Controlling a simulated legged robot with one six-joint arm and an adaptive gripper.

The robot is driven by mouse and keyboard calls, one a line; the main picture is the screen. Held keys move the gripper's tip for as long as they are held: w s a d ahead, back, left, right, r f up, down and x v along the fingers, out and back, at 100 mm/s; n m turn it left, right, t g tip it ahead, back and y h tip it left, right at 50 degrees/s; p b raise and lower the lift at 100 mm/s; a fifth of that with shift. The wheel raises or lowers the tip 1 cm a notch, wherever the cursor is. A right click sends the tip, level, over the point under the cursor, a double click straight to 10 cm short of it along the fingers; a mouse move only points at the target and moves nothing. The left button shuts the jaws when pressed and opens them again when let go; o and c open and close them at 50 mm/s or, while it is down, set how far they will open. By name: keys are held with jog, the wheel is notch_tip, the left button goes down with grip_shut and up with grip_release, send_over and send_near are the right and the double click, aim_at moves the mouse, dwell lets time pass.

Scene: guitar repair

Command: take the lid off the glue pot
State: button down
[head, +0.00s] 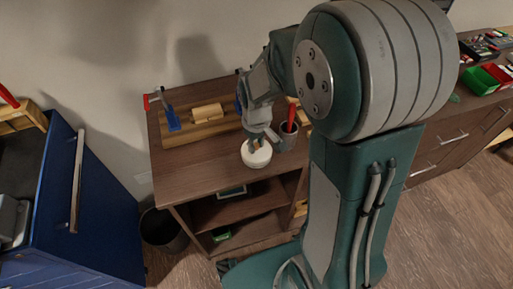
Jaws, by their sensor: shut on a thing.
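The glue pot (257,158) is a small white round pot near the front edge of the wooden bench top. My gripper (256,143) reaches down onto its top from above and is shut on what looks like the lid. The lid itself is mostly hidden by the fingers and is too small to tell apart from the pot. I cannot tell whether there is any gap between lid and pot.
A grey cup (288,138) with a red-handled tool stands close to the right of the pot. A wooden board with clamps (205,115) lies at the back of the bench top (195,170). The front left of the top is clear. A blue cabinet (95,200) stands at left.

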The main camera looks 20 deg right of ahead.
jog(key=shift+s+f, duration=0.2)
jog(key=shift+s, duration=0.05)
